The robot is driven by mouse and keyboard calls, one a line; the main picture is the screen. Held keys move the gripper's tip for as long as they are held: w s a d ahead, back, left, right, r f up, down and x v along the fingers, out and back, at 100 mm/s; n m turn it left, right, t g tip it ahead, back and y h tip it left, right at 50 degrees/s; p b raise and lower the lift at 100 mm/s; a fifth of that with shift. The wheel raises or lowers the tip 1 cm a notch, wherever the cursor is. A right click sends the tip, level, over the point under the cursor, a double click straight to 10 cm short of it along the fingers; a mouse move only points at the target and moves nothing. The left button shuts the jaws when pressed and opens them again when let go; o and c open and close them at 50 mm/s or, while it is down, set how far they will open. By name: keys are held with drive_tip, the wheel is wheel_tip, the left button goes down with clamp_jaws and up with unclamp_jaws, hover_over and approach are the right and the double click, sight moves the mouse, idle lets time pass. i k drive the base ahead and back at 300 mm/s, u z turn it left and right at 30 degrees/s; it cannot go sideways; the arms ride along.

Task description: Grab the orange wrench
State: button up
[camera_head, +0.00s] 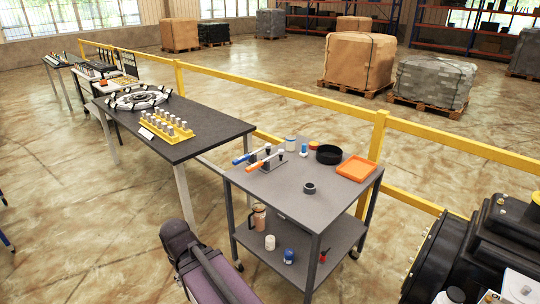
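A tool with an orange handle (256,166), which looks like the orange wrench, lies on the top of a grey two-shelf cart (305,208). It rests at the cart's left side on a small grey holder (275,165), tilted with its handle to the left and its dark head to the right. A similar tool with a blue handle (243,158) lies just behind it. No gripper fingers show in this view, so I cannot see where my gripper is relative to the wrench.
A dark table (205,112) stands left. A yellow rail (290,92) runs behind. Black machinery (470,250) fills the lower right.

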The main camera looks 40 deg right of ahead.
sight(281, 151)
drive_tip(key=z, duration=0.35)
drive_tip(key=i, duration=1.35)
drive_tip(key=z, duration=0.2)
